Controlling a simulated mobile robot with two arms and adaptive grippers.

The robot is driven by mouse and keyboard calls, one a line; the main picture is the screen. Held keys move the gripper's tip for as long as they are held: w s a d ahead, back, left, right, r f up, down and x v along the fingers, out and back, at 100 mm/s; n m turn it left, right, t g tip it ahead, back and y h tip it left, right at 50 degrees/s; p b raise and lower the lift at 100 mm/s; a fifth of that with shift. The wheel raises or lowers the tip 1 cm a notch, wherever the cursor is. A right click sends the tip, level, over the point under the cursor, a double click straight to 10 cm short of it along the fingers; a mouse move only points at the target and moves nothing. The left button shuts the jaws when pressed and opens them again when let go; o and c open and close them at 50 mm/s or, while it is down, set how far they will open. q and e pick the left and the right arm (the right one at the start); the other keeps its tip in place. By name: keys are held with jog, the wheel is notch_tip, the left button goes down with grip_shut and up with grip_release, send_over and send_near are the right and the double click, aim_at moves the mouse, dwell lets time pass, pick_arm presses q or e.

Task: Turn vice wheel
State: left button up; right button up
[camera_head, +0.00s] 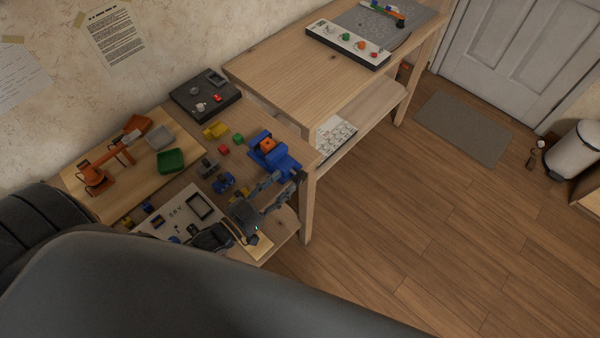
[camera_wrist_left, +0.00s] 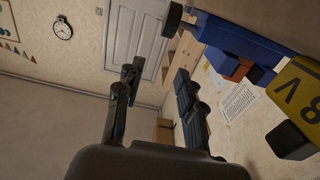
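The blue vice (camera_head: 274,156) stands on the near workbench at its right edge, with an orange-red block (camera_head: 267,145) in its jaws. In the left wrist view the blue vice (camera_wrist_left: 238,38) is at upper right. A dark round part (camera_wrist_left: 172,15) at the top, beside the vice, looks like its wheel; in the head view I cannot make the wheel out clearly. My left gripper (camera_head: 284,187) is just in front of the vice. In the wrist view my left gripper (camera_wrist_left: 158,76) has its fingers spread, with nothing between them. My right gripper is not in view.
The workbench holds a green tray (camera_head: 171,161), a small orange robot arm model (camera_head: 102,174), a black box (camera_head: 205,96) and several small coloured blocks. A taller wooden table (camera_head: 290,65) stands behind. Open floor (camera_head: 420,220) lies to the right.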

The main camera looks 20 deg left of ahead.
aim_at(298, 175)
pick_arm(q)
jog(key=f, duration=0.3)
jog(key=shift+w+f, duration=0.1)
jog(key=shift+w, duration=0.15)
jog(key=p+x, duration=0.1)
jog(key=x, duration=0.6)
jog(key=shift+d, duration=0.1)
grip_shut()
